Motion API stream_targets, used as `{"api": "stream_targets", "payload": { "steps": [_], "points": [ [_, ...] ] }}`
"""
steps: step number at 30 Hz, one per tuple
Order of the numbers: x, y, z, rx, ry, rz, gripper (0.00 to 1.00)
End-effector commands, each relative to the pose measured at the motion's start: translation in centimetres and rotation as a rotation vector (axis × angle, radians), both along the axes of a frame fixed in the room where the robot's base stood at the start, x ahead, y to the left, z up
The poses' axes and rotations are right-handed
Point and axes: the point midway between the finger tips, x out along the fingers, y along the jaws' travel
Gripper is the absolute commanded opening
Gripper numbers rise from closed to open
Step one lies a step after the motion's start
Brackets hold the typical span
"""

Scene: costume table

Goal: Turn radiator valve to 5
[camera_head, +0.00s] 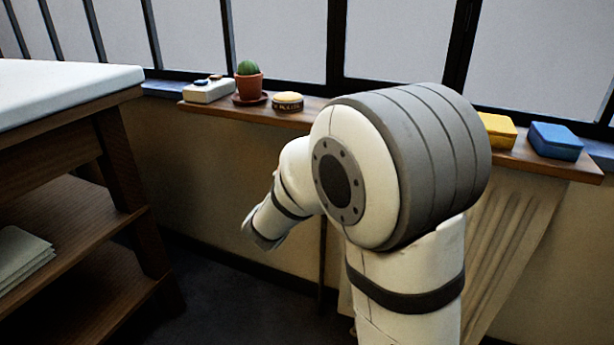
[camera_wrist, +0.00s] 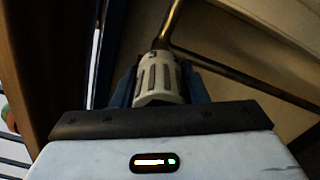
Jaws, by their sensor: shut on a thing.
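The radiator valve (camera_wrist: 158,80) shows in the wrist view as a pale ribbed knob on a metal pipe. My gripper (camera_wrist: 160,85) is shut on it, with a blue finger on each side of the knob. I cannot read any number on the valve. In the head view, my arm hides the valve and the gripper's fingertips. The radiator (camera_head: 510,240) stands under the window sill at the right, partly behind my arm.
A wooden sill (camera_head: 330,101) holds a cactus pot (camera_head: 249,84), a round tin (camera_head: 288,102), a white box (camera_head: 208,90), a yellow block (camera_head: 497,131) and a blue box (camera_head: 555,141). A wooden table with shelves (camera_head: 115,165) stands at the left. Pipes (camera_wrist: 240,77) run beside the valve.

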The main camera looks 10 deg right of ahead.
Motion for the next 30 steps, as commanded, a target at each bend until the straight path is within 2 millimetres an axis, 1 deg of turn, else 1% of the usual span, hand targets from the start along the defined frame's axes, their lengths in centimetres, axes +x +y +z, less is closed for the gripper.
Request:
{"api": "stream_targets", "payload": {
  "steps": [30],
  "points": [
    [0.21,0.34,0.3,0.76,-0.552,0.01,0.17]
  ]
}}
